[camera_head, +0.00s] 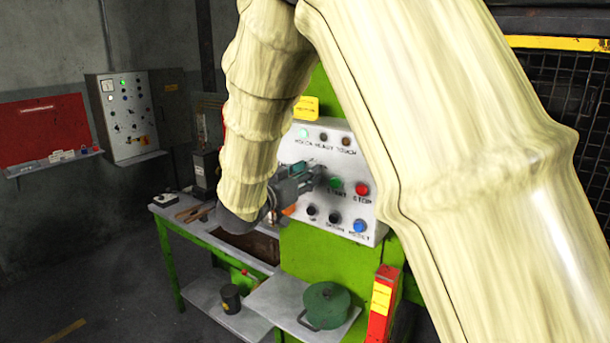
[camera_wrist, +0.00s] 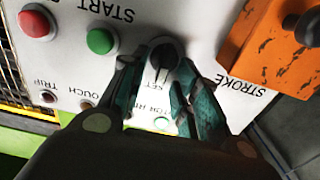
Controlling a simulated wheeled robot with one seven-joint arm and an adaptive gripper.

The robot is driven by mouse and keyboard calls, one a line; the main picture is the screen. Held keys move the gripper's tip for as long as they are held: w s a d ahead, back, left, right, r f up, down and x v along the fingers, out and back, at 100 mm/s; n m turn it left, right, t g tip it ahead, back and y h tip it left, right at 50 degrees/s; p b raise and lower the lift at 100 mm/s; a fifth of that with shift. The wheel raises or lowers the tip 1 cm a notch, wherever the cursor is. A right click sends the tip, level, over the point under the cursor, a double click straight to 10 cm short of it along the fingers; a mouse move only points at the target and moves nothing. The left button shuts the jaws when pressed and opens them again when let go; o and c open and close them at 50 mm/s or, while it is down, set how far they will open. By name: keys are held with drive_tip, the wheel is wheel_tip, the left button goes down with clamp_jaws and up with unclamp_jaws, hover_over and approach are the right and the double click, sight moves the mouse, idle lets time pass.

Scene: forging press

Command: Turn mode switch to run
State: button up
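The mode switch (camera_wrist: 164,56) is a round black knob with a raised grip bar, on the pale control panel (camera_wrist: 207,25). In the wrist view it lies just beyond and between my fingertips. A small label reading "SET" shows beside it; other position labels are hidden. My gripper (camera_wrist: 160,78) has its two teal-padded fingers apart, one on each side of the knob; a gap shows between them, and I cannot tell whether either touches it. In the head view my gripper (camera_head: 312,176) is at the panel (camera_head: 338,133) and covers the switch.
Close by are a green START button (camera_wrist: 101,41), a red STOP button (camera_wrist: 36,23) and an orange box (camera_wrist: 272,50) with a dark knob. A blue button (camera_head: 359,226) sits lower on the panel. A green pot (camera_head: 325,305) stands on a shelf below.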

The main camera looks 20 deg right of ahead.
clamp_jaws()
drive_tip(key=shift+s+f+m+b, duration=0.15)
drive_tip(key=shift+m+b, duration=0.25)
drive_tip(key=shift+b, duration=0.35)
drive_tip(key=m+b, duration=0.2)
drive_tip(key=b, duration=0.2)
drive_tip(key=m+b, duration=0.3)
drive_tip(key=b, duration=0.1)
drive_tip(key=m+b, duration=0.2)
drive_tip(key=b, duration=0.2)
drive_tip(key=shift+s+d+f+m, duration=0.15)
drive_tip(key=shift+s+d+m, duration=0.15)
drive_tip(key=shift+m, duration=0.1)
drive_tip(key=shift+m+b, duration=0.3)
drive_tip(key=shift+b, duration=0.2)
drive_tip(key=shift+o, duration=0.4)
unclamp_jaws()
